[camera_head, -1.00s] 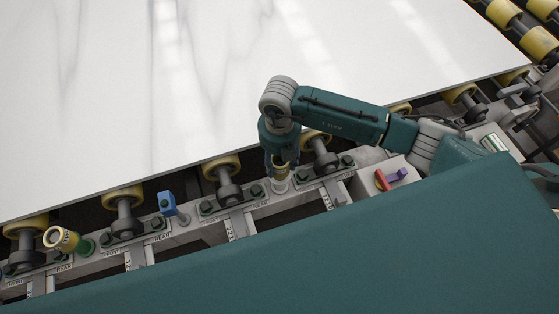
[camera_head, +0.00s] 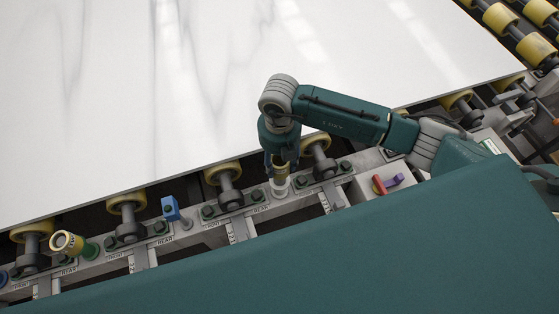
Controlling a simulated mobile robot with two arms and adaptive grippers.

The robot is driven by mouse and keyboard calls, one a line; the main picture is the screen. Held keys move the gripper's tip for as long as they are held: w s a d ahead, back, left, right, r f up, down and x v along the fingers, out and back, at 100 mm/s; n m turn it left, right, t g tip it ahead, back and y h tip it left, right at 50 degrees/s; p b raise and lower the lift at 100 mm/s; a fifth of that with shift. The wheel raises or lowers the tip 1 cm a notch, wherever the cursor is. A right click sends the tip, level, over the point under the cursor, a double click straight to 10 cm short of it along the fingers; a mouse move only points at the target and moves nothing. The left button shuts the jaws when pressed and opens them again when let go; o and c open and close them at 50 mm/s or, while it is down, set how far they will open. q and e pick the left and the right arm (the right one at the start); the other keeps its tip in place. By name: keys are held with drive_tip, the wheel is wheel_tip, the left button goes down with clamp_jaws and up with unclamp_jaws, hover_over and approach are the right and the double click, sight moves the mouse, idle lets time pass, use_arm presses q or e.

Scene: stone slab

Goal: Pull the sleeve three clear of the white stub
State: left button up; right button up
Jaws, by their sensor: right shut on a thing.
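My right gripper (camera_head: 281,167) points down over the rail and is shut on a yellowish sleeve, sleeve three (camera_head: 282,173). The fingers hide much of the sleeve. The white stub (camera_head: 281,188) shows directly below the sleeve, standing on the rail. The sleeve looks upright and in line with the stub; I cannot tell whether its lower end is still around the stub. My left gripper is not in view.
A blue block (camera_head: 171,208) stands on the rail (camera_head: 205,236). Rollers (camera_head: 222,174) line the stone slab (camera_head: 150,90). A red and purple handle (camera_head: 388,184) is to the right.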

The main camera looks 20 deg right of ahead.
wheel_tip(320, 180, up, 6)
drive_tip(key=p, duration=0.4)
idle(0.5)
idle(0.5)
drive_tip(key=s+d+r+m+b, duration=0.3)
drive_tip(key=r+m, duration=0.3)
drive_tip(key=m, duration=0.9)
drive_tip(key=s+d+r+m+b, duration=0.2)
drive_tip(key=s+r+m+b, duration=0.3)
drive_tip(key=m, duration=1)
drive_tip(key=shift+d+r+b, duration=0.4)
drive_tip(key=shift+b, duration=0.2)
